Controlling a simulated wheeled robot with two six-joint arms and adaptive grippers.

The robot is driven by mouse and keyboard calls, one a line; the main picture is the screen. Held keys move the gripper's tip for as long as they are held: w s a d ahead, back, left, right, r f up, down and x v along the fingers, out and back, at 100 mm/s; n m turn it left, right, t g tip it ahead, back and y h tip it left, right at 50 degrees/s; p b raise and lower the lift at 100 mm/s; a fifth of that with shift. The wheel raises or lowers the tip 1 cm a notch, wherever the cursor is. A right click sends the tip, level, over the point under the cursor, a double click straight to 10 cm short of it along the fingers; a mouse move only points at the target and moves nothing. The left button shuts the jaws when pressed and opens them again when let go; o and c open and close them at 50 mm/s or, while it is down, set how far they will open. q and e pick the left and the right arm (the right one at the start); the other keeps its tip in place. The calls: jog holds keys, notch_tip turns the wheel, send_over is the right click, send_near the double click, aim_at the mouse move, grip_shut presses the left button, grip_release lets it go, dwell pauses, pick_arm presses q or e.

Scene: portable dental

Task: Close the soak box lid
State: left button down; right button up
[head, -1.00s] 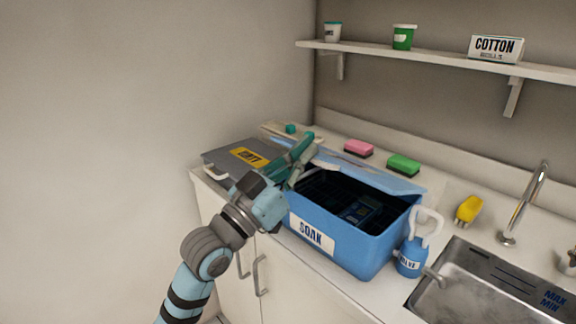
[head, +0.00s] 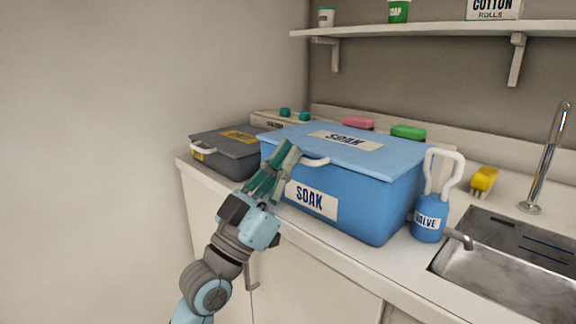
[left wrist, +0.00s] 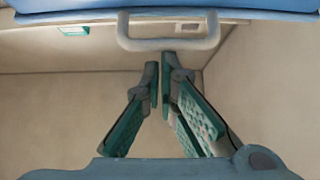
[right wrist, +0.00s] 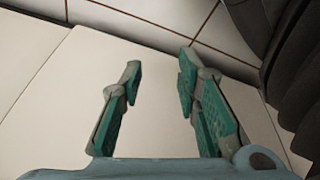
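The blue soak box (head: 370,205) stands on the counter with a SOAK label on its front. Its blue lid (head: 395,150) lies over the top and hides the inside. I see no clear gap along the rim. The white lid handle (head: 316,162) sits at the lid's front edge. My left gripper (head: 288,150) is at the box's front left, just left of the handle. In the left wrist view its fingertips (left wrist: 159,70) are nearly together with nothing between them, and the handle (left wrist: 168,44) is beyond them. My right gripper (right wrist: 160,72) is open and empty.
A grey box (head: 225,155) stands left of the soak box. A blue valve bottle (head: 428,218) stands close to its right, before the sink (head: 500,265). Pink (head: 358,123) and green (head: 408,132) sponges lie behind. A shelf (head: 430,32) runs above.

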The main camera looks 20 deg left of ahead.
pick_arm(q)
jog(key=shift+f+y, duration=0.25)
jog(key=shift+y, duration=0.05)
pick_arm(e)
jog(key=shift+w+r, duration=0.1)
jog(key=shift+r, duration=0.2)
pick_arm(q)
jog(key=shift+w, duration=0.1)
